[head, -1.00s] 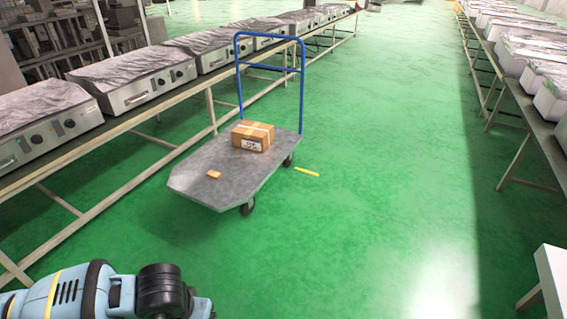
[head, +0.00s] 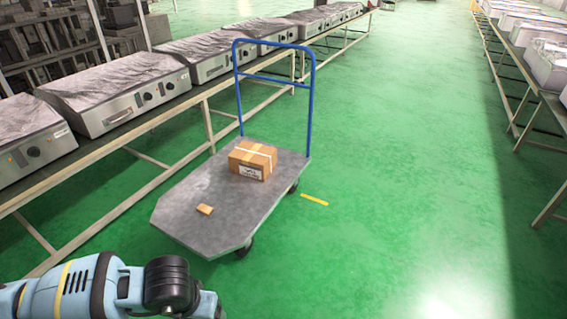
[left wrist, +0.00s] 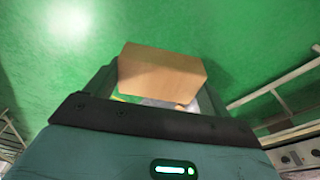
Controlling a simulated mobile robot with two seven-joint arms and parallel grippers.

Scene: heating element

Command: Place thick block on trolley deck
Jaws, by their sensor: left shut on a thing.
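A plain tan thick block (left wrist: 162,72) is held between the fingers of my left gripper (left wrist: 160,88) in the left wrist view. The gripper is shut on it, above the green floor. In the head view only my blue left arm shows at the lower left; the gripper and block are outside that picture. The trolley deck (head: 225,190), grey and flat, stands ahead of the arm. A bit of pale grey surface shows behind the block in the wrist view. My right gripper is not in view.
On the deck sit a taped cardboard box (head: 252,160) near the handle and a small tan block (head: 205,209) towards the near end. The blue handle (head: 311,110) rises at the far end. A long bench (head: 130,165) of heating units runs along the left. Floor to the right is clear.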

